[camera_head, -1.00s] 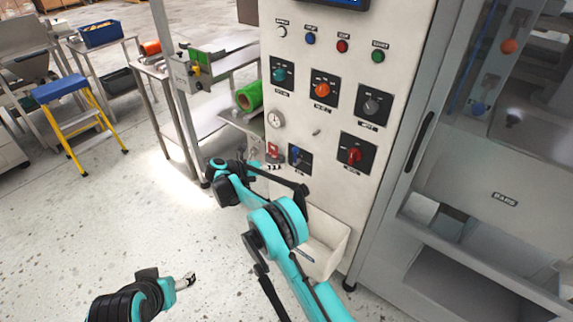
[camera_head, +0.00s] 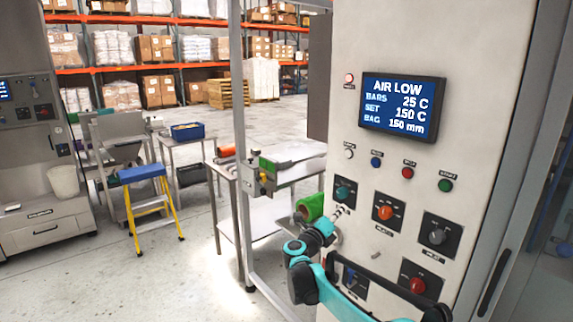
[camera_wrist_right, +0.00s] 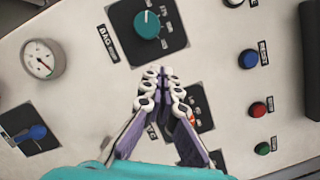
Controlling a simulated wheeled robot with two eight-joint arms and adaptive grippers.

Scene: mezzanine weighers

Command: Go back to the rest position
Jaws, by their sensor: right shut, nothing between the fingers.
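My right gripper (camera_head: 341,212) is in front of the left part of the white control panel (camera_head: 370,45), just below and left of the teal knob (camera_head: 343,191). In the right wrist view, my right gripper (camera_wrist_right: 160,75) is shut with its fingertips together and nothing between them. It points at the panel just below the teal knob (camera_wrist_right: 147,25); whether it touches the panel cannot be told. The orange knob is mostly hidden behind the fingers there. My left gripper is not in view.
The screen (camera_head: 402,105) reads AIR LOW. A round gauge (camera_wrist_right: 43,60) and a blue lever switch (camera_wrist_right: 30,134) are near the gripper. Open floor lies around the yellow step stool (camera_head: 152,200).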

